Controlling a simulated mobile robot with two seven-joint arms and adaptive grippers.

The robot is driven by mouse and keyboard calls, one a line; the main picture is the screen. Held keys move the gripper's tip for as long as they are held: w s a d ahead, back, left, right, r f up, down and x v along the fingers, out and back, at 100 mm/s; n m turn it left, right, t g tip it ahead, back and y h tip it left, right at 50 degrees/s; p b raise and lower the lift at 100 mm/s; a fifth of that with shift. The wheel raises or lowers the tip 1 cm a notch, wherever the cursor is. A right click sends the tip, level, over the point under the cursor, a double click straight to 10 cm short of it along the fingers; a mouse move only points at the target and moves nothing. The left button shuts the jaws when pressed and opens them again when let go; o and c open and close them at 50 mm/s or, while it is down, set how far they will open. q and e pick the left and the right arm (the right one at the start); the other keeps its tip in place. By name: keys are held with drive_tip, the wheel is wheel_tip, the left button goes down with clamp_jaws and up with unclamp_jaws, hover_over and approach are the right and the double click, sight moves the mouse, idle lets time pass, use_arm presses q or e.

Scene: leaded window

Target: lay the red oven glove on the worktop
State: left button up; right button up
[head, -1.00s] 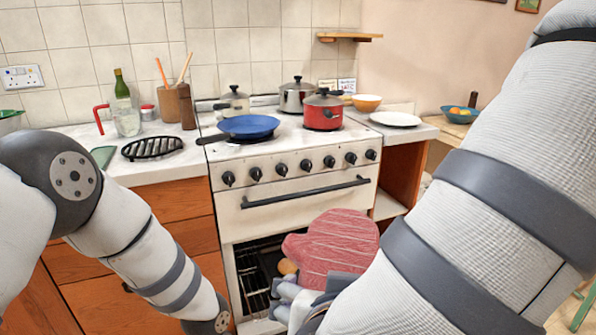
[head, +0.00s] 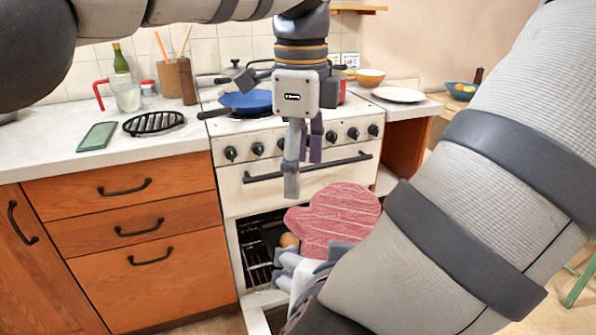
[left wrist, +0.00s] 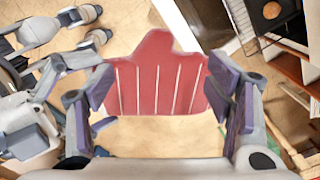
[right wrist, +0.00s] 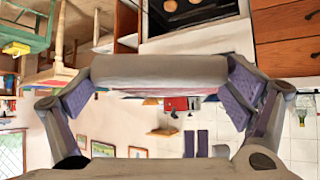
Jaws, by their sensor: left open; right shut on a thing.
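The red oven glove (head: 338,222) stands up in front of the open oven in the head view, its lower end at my right gripper (head: 305,270). The right gripper is shut on it, partly hidden by my right arm. A greyish band (right wrist: 160,72) spans the jaws in the right wrist view. My left gripper (head: 302,172) points down, open and empty, just above the glove's top in the head view. The left wrist view shows the glove (left wrist: 157,85) between or beyond the open fingers; I cannot tell which. The pale worktop (head: 50,165) lies left of the cooker.
A green slab (head: 97,136) and a black trivet (head: 153,123) lie on the worktop; its front left is clear. A blue pan (head: 246,102) sits on the cooker (head: 232,178). A white plate (head: 399,94) stands on the right-hand worktop (head: 420,108). The oven door is open.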

sight(300, 213)
use_arm(q)
wheel_tip(300, 213, down, 8)
drive_tip(key=shift+f, duration=0.25)
use_arm(e)
drive_tip(key=shift+r, duration=0.15)
use_arm(q)
drive_tip(key=shift+c, duration=0.4)
drive_tip(key=c, duration=1.1)
drive_tip(key=shift+c, duration=0.5)
use_arm(e)
drive_tip(key=o, duration=1.3)
use_arm(q)
clamp_jaws()
use_arm(e)
drive_tip(key=shift+o, duration=0.2)
